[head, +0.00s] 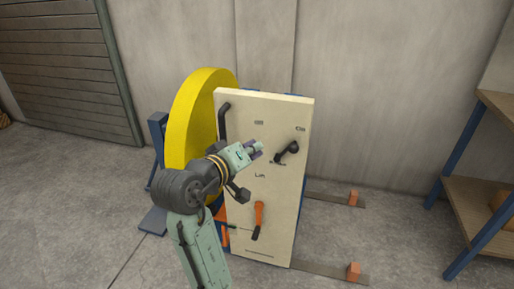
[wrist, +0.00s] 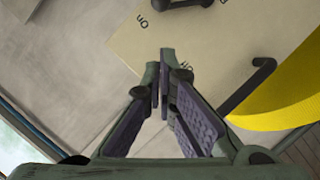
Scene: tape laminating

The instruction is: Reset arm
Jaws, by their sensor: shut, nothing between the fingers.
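My gripper (head: 257,149) is in front of the cream panel (head: 270,215) in the head view, over its upper middle. In the wrist view the fingertips (wrist: 162,70) are close together with nothing between them. A black knob handle (head: 288,150) is on the panel just right of my gripper. An orange-gripped lever (head: 259,217) is lower on the panel. A black bar handle (head: 223,120) runs along the panel's upper left edge and also shows in the wrist view (wrist: 252,84). Whether the fingertips touch the panel cannot be told.
A large yellow wheel (head: 192,105) stands behind the panel's left side, on a blue support (head: 157,140). Flat floor rails with orange ends (head: 353,198) reach out to the right. A wooden shelf (head: 490,190) stands at the far right. Floor between is clear.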

